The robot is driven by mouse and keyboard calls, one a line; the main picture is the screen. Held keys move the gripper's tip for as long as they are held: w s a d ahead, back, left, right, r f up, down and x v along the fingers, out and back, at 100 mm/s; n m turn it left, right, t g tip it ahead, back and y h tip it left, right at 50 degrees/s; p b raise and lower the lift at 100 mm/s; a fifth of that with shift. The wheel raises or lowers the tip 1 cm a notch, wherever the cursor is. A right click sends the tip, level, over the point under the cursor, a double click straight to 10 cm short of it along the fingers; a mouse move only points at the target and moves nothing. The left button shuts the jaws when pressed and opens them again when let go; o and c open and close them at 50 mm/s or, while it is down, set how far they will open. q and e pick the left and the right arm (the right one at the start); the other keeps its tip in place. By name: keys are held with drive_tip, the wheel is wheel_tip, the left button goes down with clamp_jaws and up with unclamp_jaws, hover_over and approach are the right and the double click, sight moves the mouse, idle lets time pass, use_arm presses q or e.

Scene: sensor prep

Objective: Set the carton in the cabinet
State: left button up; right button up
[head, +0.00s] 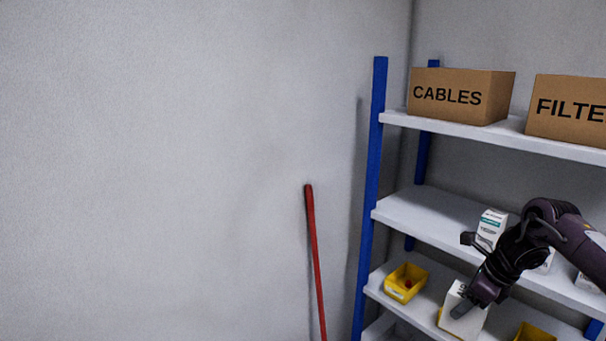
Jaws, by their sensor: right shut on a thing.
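A white carton (464,323) with dark lettering shows at the lower right in the head view, in front of the lower shelf. My right gripper (463,309) is shut on it from above and hides part of its face. The carton is slightly tilted; I cannot tell whether it touches the shelf. A second white carton (492,224) with a green-teal label stands on the middle shelf, partly behind my right wrist. My left gripper is not in view. No cabinet with doors shows, only an open rack with blue posts (373,170).
Brown boxes marked CABLES (446,95) and FILTE (571,108) stand on the top shelf. Yellow bins (404,283) (535,332) sit on the lower shelf. A red pole (316,262) leans by the wall. The middle shelf's left part (420,208) is clear.

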drive_tip(key=shift+s+a+r+n+g+y, duration=0.6)
drive_tip(key=shift+s+a+r+n+g, duration=0.4)
drive_tip(key=shift+s+a+r+n, duration=2.65)
drive_tip(key=s+a+r+n+g, duration=0.1)
drive_tip(key=s+a+n, duration=0.15)
drive_tip(key=a, duration=0.85)
drive_tip(key=s+a+r+n+g, duration=0.1)
drive_tip(key=a+r+n+g, duration=0.15)
drive_tip(key=a, duration=0.95)
drive_tip(key=s+a+f+n+g+h, duration=0.1)
drive_tip(key=s+a+f+n, duration=0.1)
drive_tip(key=s+a+n, duration=0.8)
wheel_tip(320, 180, down, 5)
drive_tip(key=s+m+h, duration=0.1)
drive_tip(key=s, duration=0.1)
drive_tip(key=w+d+f, duration=0.1)
drive_tip(key=w+d, duration=0.1)
drive_tip(key=d, duration=0.3)
drive_tip(key=w+d+f, duration=0.2)
drive_tip(key=d, duration=0.4)
wheel_tip(320, 180, down, 14)
drive_tip(key=b, duration=1.5)
drive_tip(key=d+m+y, duration=0.1)
drive_tip(key=d+m, duration=0.3)
drive_tip(key=d, duration=0.7)
drive_tip(key=shift+s+f+m, duration=0.15)
drive_tip(key=shift+s+m, duration=0.2)
